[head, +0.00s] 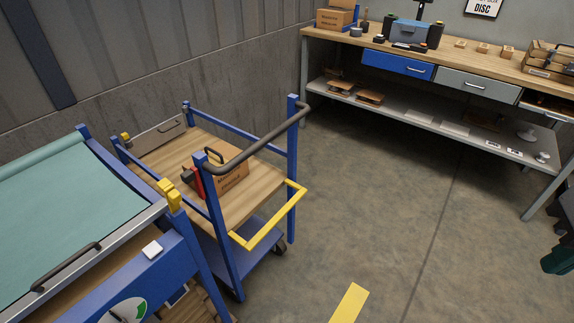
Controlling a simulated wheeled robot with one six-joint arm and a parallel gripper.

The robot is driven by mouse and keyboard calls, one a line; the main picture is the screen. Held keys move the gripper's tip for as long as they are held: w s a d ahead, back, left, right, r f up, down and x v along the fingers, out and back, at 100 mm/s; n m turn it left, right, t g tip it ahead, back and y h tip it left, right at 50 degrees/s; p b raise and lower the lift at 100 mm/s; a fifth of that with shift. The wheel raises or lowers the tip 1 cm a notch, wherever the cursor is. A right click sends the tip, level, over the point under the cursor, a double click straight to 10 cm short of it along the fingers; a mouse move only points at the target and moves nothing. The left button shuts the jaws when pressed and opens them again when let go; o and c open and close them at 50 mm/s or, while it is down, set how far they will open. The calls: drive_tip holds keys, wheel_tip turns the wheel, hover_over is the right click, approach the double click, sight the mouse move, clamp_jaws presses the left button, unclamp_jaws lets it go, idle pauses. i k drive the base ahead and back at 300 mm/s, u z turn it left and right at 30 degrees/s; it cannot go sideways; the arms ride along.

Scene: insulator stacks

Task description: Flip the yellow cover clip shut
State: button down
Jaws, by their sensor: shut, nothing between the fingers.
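A yellow clip (168,194) sits at the right corner of the blue-framed bench, beside the teal cover (60,195). It looks like a blocky two-part piece; I cannot tell how far open it stands. A smaller yellow piece (125,138) shows farther back, by the wooden cart's far left corner. My gripper is not in view.
A blue cart (265,210) with a wooden top, dark handle and yellow side bar stands right of the bench, carrying a cardboard box (230,178). A long workbench (455,65) lines the back wall. The floor (370,200) between is open.

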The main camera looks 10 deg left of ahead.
sight(173, 196)
drive_tip(key=z, duration=1.25)
drive_tip(key=i, duration=0.05)
drive_tip(key=u, duration=2.9)
